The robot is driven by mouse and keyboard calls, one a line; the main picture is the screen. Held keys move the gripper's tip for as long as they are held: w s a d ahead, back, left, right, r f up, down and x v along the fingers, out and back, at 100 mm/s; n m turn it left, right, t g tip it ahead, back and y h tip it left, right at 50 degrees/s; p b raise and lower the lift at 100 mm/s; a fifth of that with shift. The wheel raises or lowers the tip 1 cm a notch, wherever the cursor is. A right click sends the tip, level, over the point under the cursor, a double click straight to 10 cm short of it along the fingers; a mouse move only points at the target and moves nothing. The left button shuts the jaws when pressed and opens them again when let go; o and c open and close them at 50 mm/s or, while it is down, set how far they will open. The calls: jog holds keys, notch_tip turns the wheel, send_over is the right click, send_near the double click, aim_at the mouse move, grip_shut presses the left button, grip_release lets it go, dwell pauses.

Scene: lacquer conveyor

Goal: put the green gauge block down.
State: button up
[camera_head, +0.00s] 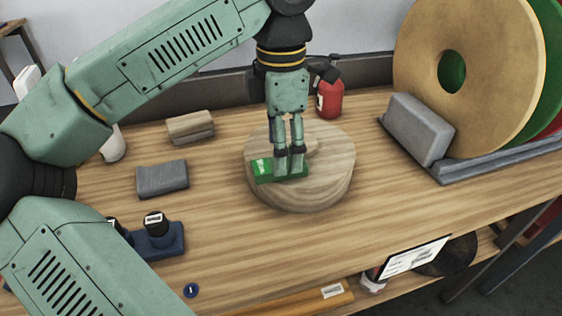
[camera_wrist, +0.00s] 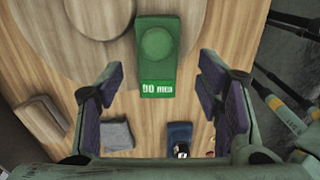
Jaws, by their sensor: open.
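The green gauge block (camera_head: 263,171), marked "90 mm", lies on the round wooden disc (camera_head: 325,180), near its front left part. It also shows in the wrist view (camera_wrist: 157,52), flat with its label side towards me. My gripper (camera_head: 289,165) points down over the block and hides part of it in the head view. In the wrist view my gripper (camera_wrist: 160,85) has its jaws spread wide, with a clear gap on each side of the block. Nothing is held between the jaws.
A grey block (camera_head: 162,179) and a tan block (camera_head: 190,127) lie left of the disc. A blue holder (camera_head: 157,239) stands at the front left. A red extinguisher-shaped bottle (camera_head: 330,97) stands behind the disc. A rack with large discs (camera_head: 470,75) is at right. The front right of the table is clear.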

jog(key=shift+w+f, duration=0.15)
jog(key=shift+f, duration=1.55)
grip_shut()
jog(key=shift+r, duration=0.1)
